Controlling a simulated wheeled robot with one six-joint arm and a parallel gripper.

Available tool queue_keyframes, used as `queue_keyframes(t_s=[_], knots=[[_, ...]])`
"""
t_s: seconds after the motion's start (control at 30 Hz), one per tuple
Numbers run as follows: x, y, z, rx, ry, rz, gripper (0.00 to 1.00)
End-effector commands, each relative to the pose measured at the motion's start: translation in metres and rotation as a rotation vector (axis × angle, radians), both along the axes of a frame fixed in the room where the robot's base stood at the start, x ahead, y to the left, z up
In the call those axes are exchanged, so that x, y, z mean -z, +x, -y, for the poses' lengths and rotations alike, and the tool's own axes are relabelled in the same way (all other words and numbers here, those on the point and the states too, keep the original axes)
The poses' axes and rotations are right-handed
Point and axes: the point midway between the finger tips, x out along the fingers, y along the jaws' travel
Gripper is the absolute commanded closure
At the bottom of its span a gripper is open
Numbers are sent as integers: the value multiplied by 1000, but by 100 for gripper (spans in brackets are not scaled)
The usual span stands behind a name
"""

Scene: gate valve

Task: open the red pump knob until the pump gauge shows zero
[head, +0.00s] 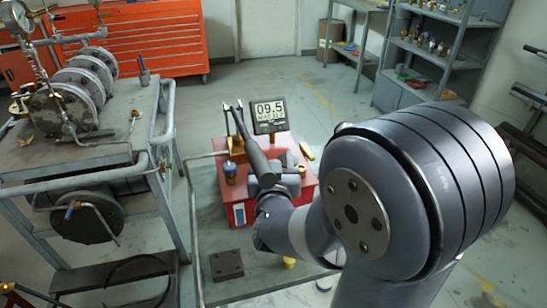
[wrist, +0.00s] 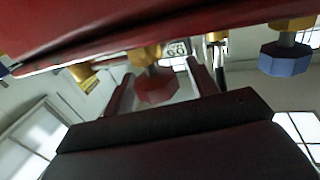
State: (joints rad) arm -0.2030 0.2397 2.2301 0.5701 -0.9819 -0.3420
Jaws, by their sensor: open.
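The red pump (head: 308,188) stands on a low grey platform in the head view. Its digital gauge (head: 269,113) stands up behind it and reads 09.5. In the wrist view, which looks upside down, the red knob (wrist: 157,88) hangs from a brass fitting under the pump body (wrist: 150,28). My gripper (wrist: 162,68) is open, with one finger on each side of the red knob. I cannot tell whether the fingers touch it.
A blue knob (wrist: 285,58) on brass is right of the fingers in the wrist view; a blue knob (head: 230,170) shows at the pump's left. A grey cart (head: 110,150) with pipework stands left. A dark block (head: 226,265) lies on the platform. Open floor lies behind.

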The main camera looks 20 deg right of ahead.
Motion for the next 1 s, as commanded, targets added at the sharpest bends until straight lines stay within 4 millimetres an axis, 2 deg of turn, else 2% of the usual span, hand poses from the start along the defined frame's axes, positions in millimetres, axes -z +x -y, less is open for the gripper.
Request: queue_keyframes(t_s=[0.1, 0.4, 0.93, 1.0], knots=[[1, 7, 2, 1, -1, -1, 45], [0, 8, 2, 0, -1, -1, 46], [0, 8, 2, 0, -1, -1, 89], [0, 8, 2, 0, -1, -1, 89]])
